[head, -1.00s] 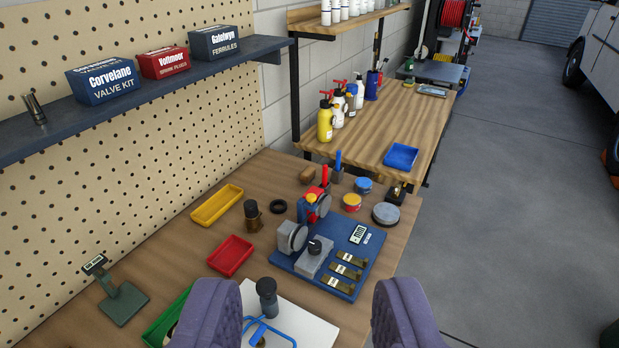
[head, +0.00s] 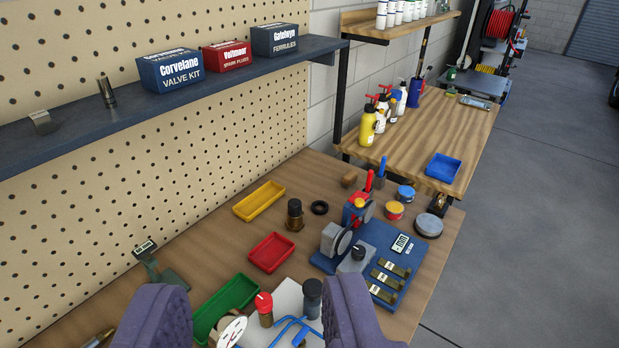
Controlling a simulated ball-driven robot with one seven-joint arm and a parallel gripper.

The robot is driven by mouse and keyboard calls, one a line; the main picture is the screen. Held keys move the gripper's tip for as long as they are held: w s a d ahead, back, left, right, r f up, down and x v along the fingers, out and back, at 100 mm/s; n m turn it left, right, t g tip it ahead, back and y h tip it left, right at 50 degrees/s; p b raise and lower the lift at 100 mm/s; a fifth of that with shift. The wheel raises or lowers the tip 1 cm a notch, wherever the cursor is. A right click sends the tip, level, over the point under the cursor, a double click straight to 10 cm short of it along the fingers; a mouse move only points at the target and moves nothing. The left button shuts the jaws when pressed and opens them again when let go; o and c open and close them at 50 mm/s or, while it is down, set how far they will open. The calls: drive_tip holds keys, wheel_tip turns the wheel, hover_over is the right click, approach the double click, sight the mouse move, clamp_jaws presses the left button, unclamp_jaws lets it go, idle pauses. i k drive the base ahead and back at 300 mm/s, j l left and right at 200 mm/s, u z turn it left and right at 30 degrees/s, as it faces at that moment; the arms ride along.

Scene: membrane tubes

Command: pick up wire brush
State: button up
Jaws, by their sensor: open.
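I cannot make out a wire brush for certain. A small brown block (head: 349,180) lies at the back of the near bench, too small to identify. A red upright handle (head: 368,181) and a blue upright handle (head: 382,167) stand near it. The fingers hide part of the bench front.
Between and beyond the fingers are a green tray (head: 226,300), a white round dial (head: 230,332), a red-capped fitting (head: 265,308) and a dark-capped fitting (head: 312,298). A blue fixture plate (head: 385,272) stands right. Red tray (head: 271,252) and yellow tray (head: 259,201) lie farther back. A shelf (head: 60,140) overhangs left.

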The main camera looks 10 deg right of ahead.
sight(348, 180)
drive_tip(key=i+l+u, duration=0.3)
drive_tip(key=l+u, duration=0.25)
drive_tip(key=i+l+u, duration=0.3)
drive_tip(key=l, duration=0.15)
drive_tip(key=i+l, duration=0.15)
drive_tip(key=l, duration=0.5)
drive_tip(key=i+l+u, duration=0.1)
drive_tip(key=l, duration=0.6)
drive_tip(key=i+l+u, duration=0.1)
drive_tip(key=l, duration=0.55)
drive_tip(key=i+l, duration=0.2)
drive_tip(key=l, duration=0.5)
drive_tip(key=i+l+u, duration=0.1)
drive_tip(key=l, duration=0.55)
drive_tip(key=i+l, duration=0.1)
drive_tip(key=l, duration=0.6)
drive_tip(key=u, duration=0.05)
